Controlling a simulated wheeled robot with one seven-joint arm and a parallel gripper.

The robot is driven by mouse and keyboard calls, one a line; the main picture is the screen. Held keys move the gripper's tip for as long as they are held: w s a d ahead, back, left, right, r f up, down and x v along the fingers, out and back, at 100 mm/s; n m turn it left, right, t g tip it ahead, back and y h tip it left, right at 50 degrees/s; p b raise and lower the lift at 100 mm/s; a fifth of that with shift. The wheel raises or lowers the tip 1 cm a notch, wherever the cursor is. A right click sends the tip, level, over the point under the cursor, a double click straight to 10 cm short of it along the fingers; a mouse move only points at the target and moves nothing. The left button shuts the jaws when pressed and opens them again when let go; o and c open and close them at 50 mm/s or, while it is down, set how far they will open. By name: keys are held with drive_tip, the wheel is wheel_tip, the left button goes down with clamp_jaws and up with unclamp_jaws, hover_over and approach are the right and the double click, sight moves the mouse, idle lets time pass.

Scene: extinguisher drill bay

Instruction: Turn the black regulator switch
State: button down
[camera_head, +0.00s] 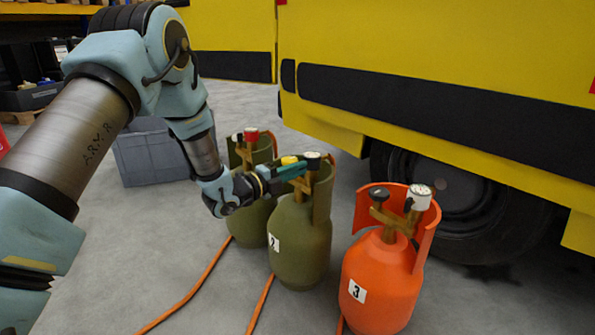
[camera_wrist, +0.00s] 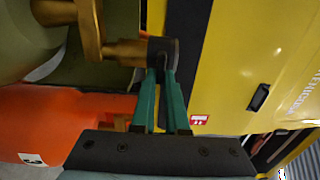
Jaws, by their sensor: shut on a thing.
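My gripper (camera_head: 300,170) reaches the brass valve fitting at the top of the olive-green cylinder marked 2 (camera_head: 298,245). In the wrist view, its two teal fingers (camera_wrist: 162,85) are shut on the black regulator switch (camera_wrist: 162,46), a small dark piece at the end of a brass stem (camera_wrist: 122,52). In the head view the fingers largely hide that switch. A yellow knob (camera_head: 289,160) and a dark-rimmed gauge (camera_head: 312,156) show beside the fingers on top of the cylinder. How far the switch is turned cannot be told.
An orange cylinder marked 3 (camera_head: 380,285), with a black knob (camera_head: 378,194) and gauge (camera_head: 420,197), stands close at right. Another green cylinder (camera_head: 243,215), with a red knob (camera_head: 251,134), stands behind at left. Orange hoses (camera_head: 190,295) cross the floor. A yellow vehicle (camera_head: 450,60) is behind.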

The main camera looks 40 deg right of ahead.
drive_tip(key=c, duration=0.9)
unclamp_jaws()
drive_tip(key=a, duration=0.3)
drive_tip(key=a+p, duration=0.1)
drive_tip(key=a, duration=0.3)
drive_tip(key=a+p, duration=0.1)
drive_tip(key=a, duration=0.2)
drive_tip(key=shift+w+a, duration=0.35)
drive_tip(key=shift+a, duration=0.05)
